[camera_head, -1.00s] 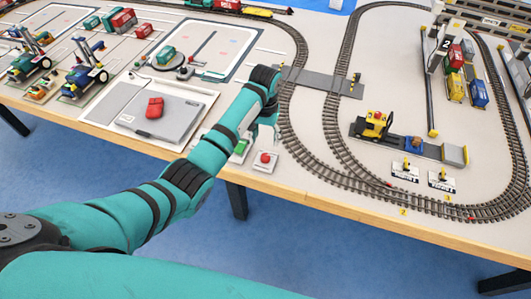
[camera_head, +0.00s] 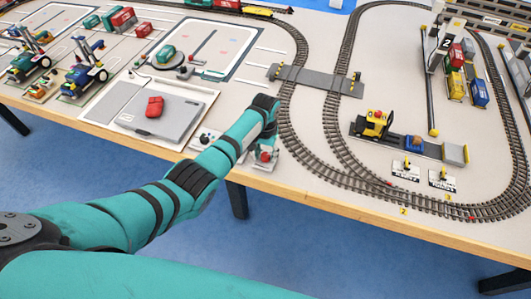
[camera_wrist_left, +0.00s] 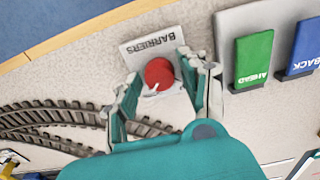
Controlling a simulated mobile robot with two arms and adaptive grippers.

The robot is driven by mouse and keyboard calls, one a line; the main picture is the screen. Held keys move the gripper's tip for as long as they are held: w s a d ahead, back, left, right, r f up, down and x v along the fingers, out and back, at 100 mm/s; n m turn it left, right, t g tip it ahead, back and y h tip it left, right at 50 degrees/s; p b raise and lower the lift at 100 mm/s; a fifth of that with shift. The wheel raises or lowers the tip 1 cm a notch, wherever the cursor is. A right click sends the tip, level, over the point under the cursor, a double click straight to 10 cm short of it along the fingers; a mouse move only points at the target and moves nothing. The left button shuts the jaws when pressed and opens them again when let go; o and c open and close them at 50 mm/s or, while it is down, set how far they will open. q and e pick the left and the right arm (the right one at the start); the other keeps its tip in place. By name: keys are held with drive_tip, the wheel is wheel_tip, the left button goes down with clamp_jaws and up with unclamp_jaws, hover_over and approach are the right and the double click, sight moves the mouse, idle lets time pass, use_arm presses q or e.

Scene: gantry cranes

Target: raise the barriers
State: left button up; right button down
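The red barriers button (camera_head: 264,157) is on a small pale plate at the table's front edge. In the left wrist view the round red button (camera_wrist_left: 159,73) sits on a white plate marked "BARRIERS" (camera_wrist_left: 152,43). My left gripper (camera_wrist_left: 160,82) is open, its two fingers on either side of the button in that view. In the head view my left gripper (camera_head: 265,150) is right at the button and partly covers its plate. Contact cannot be told. The grey level crossing (camera_head: 315,80) spans the tracks, with yellow-and-black barrier posts at its ends. My right gripper is not in view.
A green AHEAD switch (camera_wrist_left: 254,58) and a blue BACK switch (camera_wrist_left: 304,47) stand beside the button plate. Curved track (camera_head: 300,150) runs close by on the right. A laptop-like grey panel with a red object (camera_head: 154,107) lies to the left.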

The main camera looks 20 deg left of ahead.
use_arm(q)
clamp_jaws()
drive_tip(key=shift+n, duration=0.4)
drive_tip(key=shift+r+n+p, duration=0.1)
drive_tip(key=shift+n+p, duration=0.65)
drive_tip(key=shift+n, duration=0.15)
drive_tip(key=n+p, duration=0.1)
drive_tip(key=n, duration=0.2)
drive_tip(key=shift+d+n, duration=0.1)
drive_tip(key=shift+n, duration=0.3)
drive_tip(key=n+p, duration=0.1)
drive_tip(key=n, duration=1)
drive_tip(key=shift+n, duration=0.3)
drive_tip(key=shift+p, duration=0.3)
